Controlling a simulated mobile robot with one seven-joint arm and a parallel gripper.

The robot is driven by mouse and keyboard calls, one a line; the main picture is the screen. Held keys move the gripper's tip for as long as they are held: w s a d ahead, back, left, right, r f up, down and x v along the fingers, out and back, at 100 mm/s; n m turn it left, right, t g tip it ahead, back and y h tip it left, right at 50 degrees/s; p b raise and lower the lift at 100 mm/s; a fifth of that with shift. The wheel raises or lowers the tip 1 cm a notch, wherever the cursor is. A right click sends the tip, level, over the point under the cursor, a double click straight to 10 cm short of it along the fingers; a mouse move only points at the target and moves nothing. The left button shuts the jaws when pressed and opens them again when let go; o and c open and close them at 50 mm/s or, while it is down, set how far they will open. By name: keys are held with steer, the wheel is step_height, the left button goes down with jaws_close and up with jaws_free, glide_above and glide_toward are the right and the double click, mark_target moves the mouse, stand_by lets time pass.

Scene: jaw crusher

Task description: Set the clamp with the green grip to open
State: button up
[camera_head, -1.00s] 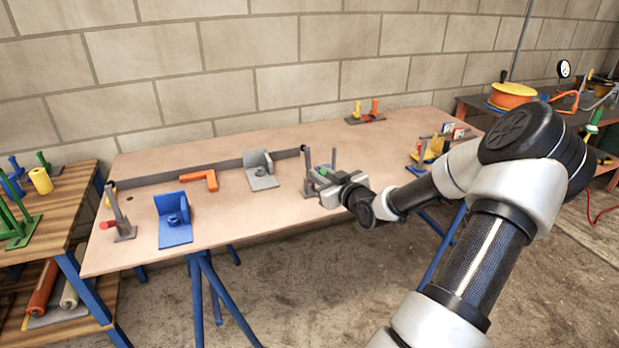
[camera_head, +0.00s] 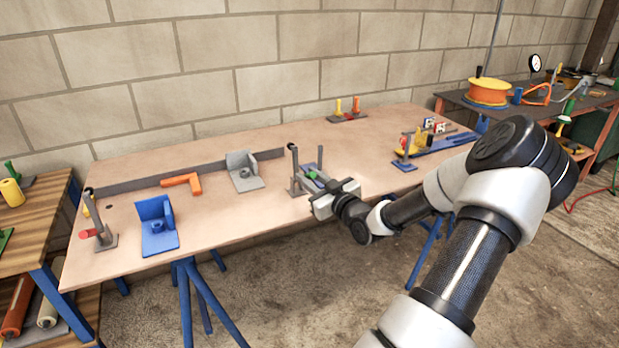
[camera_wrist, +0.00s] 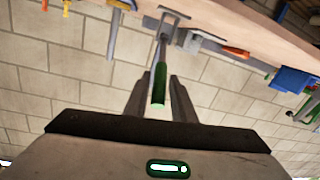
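The clamp (camera_head: 296,181) with the green grip (camera_head: 313,175) stands at the front edge of the bench, right of the middle. Its grey base (camera_wrist: 174,34) and lever (camera_wrist: 162,50) show at the top of the wrist view, which is upside down. The green grip (camera_wrist: 159,86) points toward the wrist camera. My gripper (camera_head: 320,193) is at the grip, in front of the bench edge. In the wrist view its two fingers (camera_wrist: 160,84) stand open on either side of the grip, with a gap visible on both sides. I cannot tell whether either touches it.
A red-grip clamp (camera_head: 103,236), a blue angle bracket (camera_head: 160,233), a grey bracket (camera_head: 245,175) and an orange piece (camera_head: 184,181) are to the left. An orange-handled clamp (camera_head: 347,113) stands at the back. Yellow and blue fixtures (camera_head: 424,150) are to the right.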

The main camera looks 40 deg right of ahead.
steer(key=shift+o, duration=0.9)
steer(key=s+a+p, duration=0.3)
steer(key=s, duration=1.4)
steer(key=shift+r, duration=0.3)
